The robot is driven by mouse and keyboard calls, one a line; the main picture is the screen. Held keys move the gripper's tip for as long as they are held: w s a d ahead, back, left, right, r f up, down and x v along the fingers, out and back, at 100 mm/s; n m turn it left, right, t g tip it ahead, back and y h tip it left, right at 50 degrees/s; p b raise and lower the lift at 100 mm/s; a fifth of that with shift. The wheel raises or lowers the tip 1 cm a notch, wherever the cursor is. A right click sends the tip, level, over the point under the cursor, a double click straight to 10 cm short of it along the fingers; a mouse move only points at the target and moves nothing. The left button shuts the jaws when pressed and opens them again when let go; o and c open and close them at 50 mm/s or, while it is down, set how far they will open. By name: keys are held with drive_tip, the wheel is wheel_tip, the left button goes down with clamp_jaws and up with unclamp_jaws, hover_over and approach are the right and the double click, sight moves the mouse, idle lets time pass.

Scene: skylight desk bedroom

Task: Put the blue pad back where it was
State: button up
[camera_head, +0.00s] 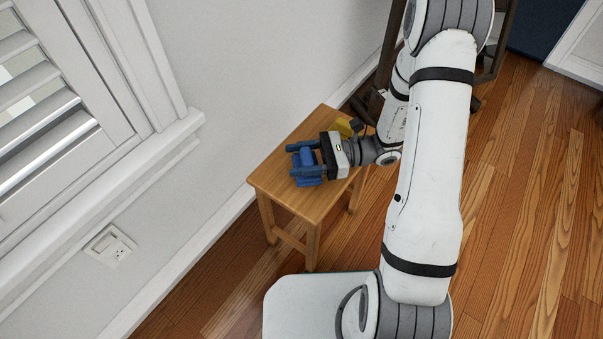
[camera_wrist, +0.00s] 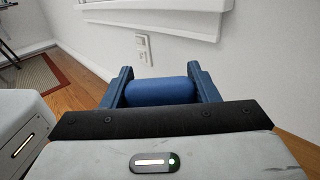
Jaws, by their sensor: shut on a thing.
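The blue pad (camera_head: 307,159) is between the blue fingers of my gripper (camera_head: 304,162), over the left part of a small wooden table (camera_head: 270,187). In the wrist view the pad (camera_wrist: 160,91) is a smooth, rounded blue shape lying crosswise between the two fingertips (camera_wrist: 160,86), with a finger against each end. My gripper is shut on it. Its underside is hidden, so I cannot tell whether it touches the tabletop.
A wall with a shuttered window (camera_head: 50,110) and a socket (camera_head: 110,245) is at left. Dark wooden furniture (camera_head: 497,40) stands at the back. Wooden floor (camera_head: 520,200) is open at right.

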wheel_tip(320, 180, down, 4)
drive_tip(key=shift+f+b, duration=0.15)
drive_tip(key=shift+b, duration=0.75)
drive_tip(key=o, duration=1)
drive_tip(key=shift+d, duration=0.15)
drive_tip(key=d+p, duration=0.1)
drive_tip(key=d, duration=0.2)
drive_tip(key=w+d+p, duration=0.1)
drive_tip(key=d, duration=0.3)
drive_tip(key=d+p, duration=0.2)
drive_tip(key=d, duration=0.2)
drive_tip(key=shift+w+d+r, duration=0.2)
drive_tip(key=shift+w, duration=0.05)
drive_tip(key=s+r+n+g+h, duration=0.1)
drive_tip(key=s+a+r+n+h, duration=0.1)
drive_tip(key=r+n, duration=0.1)
drive_tip(key=s+r+n+g+h, duration=0.1)
drive_tip(key=h, duration=0.1)
drive_tip(key=shift+s+a+r+n+g, duration=0.15)
drive_tip(key=shift+a+r+n+g, duration=0.15)
drive_tip(key=shift+r, duration=0.05)
drive_tip(key=s+d+r+n+t+h, duration=0.3)
drive_tip(key=s+r+n+t+h, duration=0.3)
drive_tip(key=s+r+n+h, duration=0.3)
wheel_tip(320, 180, up, 4)
drive_tip(key=n+h, duration=0.3)
drive_tip(key=h, duration=0.1)
drive_tip(key=shift+d+f+h, duration=0.2)
drive_tip(key=shift+h, duration=0.2)
